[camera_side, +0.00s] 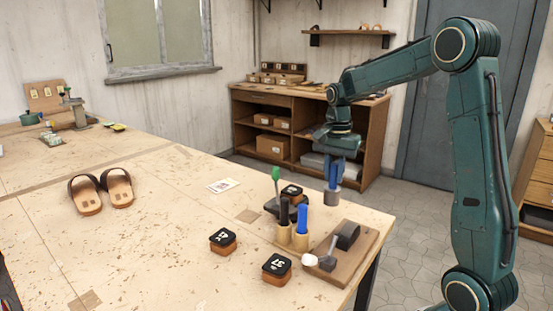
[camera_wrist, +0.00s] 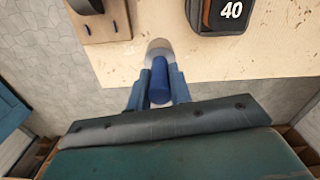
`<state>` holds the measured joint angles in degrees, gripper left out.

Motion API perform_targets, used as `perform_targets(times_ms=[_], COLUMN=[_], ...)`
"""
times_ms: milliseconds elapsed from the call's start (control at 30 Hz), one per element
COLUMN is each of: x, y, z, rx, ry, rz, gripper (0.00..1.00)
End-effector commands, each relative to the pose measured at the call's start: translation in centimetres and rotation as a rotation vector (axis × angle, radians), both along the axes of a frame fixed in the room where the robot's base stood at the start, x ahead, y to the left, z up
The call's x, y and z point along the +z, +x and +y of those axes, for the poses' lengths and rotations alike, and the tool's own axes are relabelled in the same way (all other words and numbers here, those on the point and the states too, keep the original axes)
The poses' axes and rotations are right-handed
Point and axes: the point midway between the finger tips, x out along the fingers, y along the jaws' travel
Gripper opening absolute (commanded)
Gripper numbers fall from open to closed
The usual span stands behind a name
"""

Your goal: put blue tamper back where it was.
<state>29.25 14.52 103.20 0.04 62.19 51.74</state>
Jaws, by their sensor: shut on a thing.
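The blue tamper, with a blue handle (camera_side: 333,172) and a grey cylindrical head (camera_side: 332,196), hangs upright from my gripper (camera_side: 337,160). My gripper is shut on its handle, near the far right edge of the table. In the wrist view, the blue handle (camera_wrist: 158,82) sits between the fingers of my gripper (camera_wrist: 157,92), and the pale grey head (camera_wrist: 158,48) shows beyond it. The head appears above the table level. Where the tamper stood before cannot be told.
Below stand a blue-handled tool (camera_side: 301,219) and a black-handled tool (camera_side: 284,212) with wooden lower parts. A green-handled tool (camera_side: 276,175) is behind them. A wooden board (camera_side: 352,262) bears dark items. Numbered blocks (camera_side: 277,268) lie nearby.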

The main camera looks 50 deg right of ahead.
Motion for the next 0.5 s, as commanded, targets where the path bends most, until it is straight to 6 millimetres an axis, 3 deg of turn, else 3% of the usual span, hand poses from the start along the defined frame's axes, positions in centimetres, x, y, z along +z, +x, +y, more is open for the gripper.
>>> perform_targets(times_ms=[300,500], x=[-3.3,-3.7], y=[0.0,0.0], z=[0.0,0.0], rx=[0.0,0.0], ry=[0.001,-0.001], rz=[0.001,-0.001], gripper=[0.0,0.0])
